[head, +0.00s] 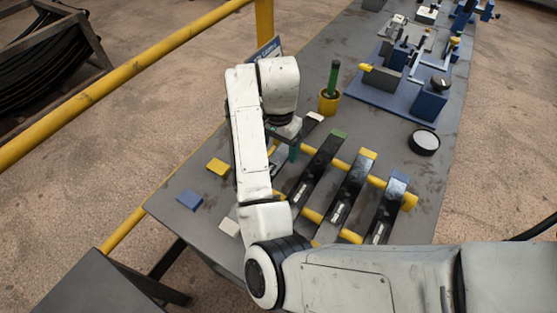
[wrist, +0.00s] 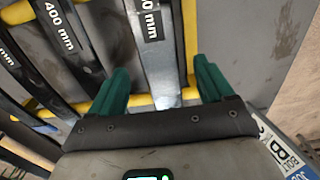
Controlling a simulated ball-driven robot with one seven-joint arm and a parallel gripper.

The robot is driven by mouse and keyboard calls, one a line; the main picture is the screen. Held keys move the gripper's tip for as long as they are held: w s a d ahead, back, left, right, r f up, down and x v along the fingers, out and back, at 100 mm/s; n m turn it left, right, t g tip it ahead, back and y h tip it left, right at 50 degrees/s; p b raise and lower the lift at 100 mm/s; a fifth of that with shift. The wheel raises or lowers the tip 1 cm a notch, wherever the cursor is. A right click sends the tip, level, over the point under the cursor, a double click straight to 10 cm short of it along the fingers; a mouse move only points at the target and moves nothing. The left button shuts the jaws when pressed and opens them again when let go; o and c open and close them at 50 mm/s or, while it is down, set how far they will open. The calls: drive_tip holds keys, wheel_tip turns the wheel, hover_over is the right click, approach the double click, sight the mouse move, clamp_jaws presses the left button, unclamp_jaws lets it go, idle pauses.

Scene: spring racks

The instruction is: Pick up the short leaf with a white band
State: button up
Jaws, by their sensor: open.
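The leaf with a white band (head: 314,119) lies at the left end of the row in the head view; my arm hides most of it. In the wrist view a dark leaf with a pale end (wrist: 161,80) and a label partly cut off, ending in "0 mm", runs between my fingers. My gripper (head: 291,147) is open at this leaf. In the wrist view my gripper (wrist: 160,66) shows its green fingers apart, one on each side of the leaf's pale end, not closed on it.
Leaves with green (head: 338,135), yellow (head: 368,154) and blue (head: 399,177) ends lie to the right across yellow rails (head: 408,201). A yellow cup (head: 329,104) holding a green-handled tool stands behind. A black round dish (head: 424,142) and a blue fixture (head: 385,94) stand farther right and back.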

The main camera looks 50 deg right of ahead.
sight(279, 161)
drive_tip(key=shift+f+p, duration=0.45)
drive_tip(key=shift+f, duration=1.75)
drive_tip(key=c, duration=1)
drive_tip(key=shift+r, duration=0.1)
drive_tip(key=shift+c, duration=0.8)
